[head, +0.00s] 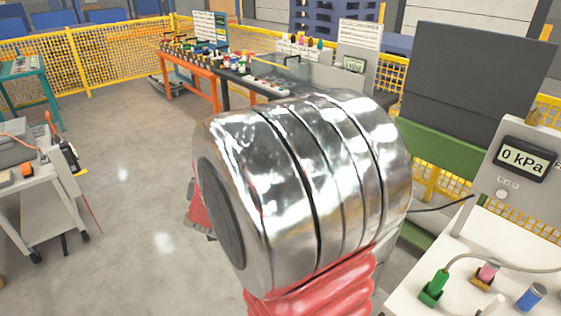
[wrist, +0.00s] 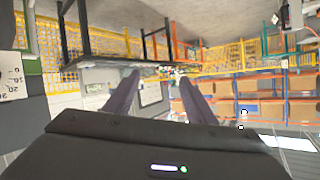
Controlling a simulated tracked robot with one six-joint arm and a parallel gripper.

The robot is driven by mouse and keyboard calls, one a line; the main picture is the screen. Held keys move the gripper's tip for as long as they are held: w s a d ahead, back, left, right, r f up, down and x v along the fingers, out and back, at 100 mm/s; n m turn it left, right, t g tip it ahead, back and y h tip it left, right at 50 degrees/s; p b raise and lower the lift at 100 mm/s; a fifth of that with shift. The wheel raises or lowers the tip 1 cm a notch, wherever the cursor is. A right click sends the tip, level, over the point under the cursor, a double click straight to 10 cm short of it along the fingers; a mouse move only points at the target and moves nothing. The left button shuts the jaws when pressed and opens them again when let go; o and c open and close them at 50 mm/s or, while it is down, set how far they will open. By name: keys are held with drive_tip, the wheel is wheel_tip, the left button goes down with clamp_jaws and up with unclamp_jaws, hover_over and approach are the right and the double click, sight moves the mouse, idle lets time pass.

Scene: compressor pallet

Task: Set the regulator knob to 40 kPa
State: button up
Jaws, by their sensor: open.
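A grey panel with a display (head: 524,158) reading 0 kPa stands at the right of the head view. A small pale round part (head: 501,194) sits below the display; I cannot tell whether it is the regulator knob. In the wrist view, a white plate with printed numbers (wrist: 11,84), 0 and 20 among them, is cut off at the left edge; no knob shows clearly on it. My gripper (wrist: 160,77) is open and empty in the wrist view, its two fingers apart and well away from the numbered plate. The gripper is out of the head view.
A white bench top (head: 462,262) holds a green plug (head: 437,284), a pink plug (head: 487,273) and a blue cylinder (head: 530,297). A dark grey board (head: 462,85) stands behind. A cart (head: 45,180) is at the left. Floor (head: 120,200) between is clear.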

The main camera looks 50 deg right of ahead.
drive_tip(key=s+d+f+m+g+h, duration=0.3)
drive_tip(key=s+d+g, duration=0.3)
drive_tip(key=s+d, duration=0.2)
drive_tip(key=s+d+f+m+g+h, duration=0.4)
drive_tip(key=s+d, duration=0.5)
drive_tip(key=s, duration=0.3)
drive_tip(key=g+h, duration=0.1)
drive_tip(key=g, duration=0.1)
drive_tip(key=shift+s+d+g+h, duration=0.25)
drive_tip(key=shift+d+g+h, duration=0.05)
drive_tip(key=shift+g, duration=0.1)
drive_tip(key=shift+f, duration=0.1)
drive_tip(key=d, duration=0.4)
drive_tip(key=s+d, duration=0.1)
drive_tip(key=d, duration=0.4)
drive_tip(key=s+d, duration=0.1)
drive_tip(key=d, duration=0.3)
drive_tip(key=shift+d, duration=0.35)
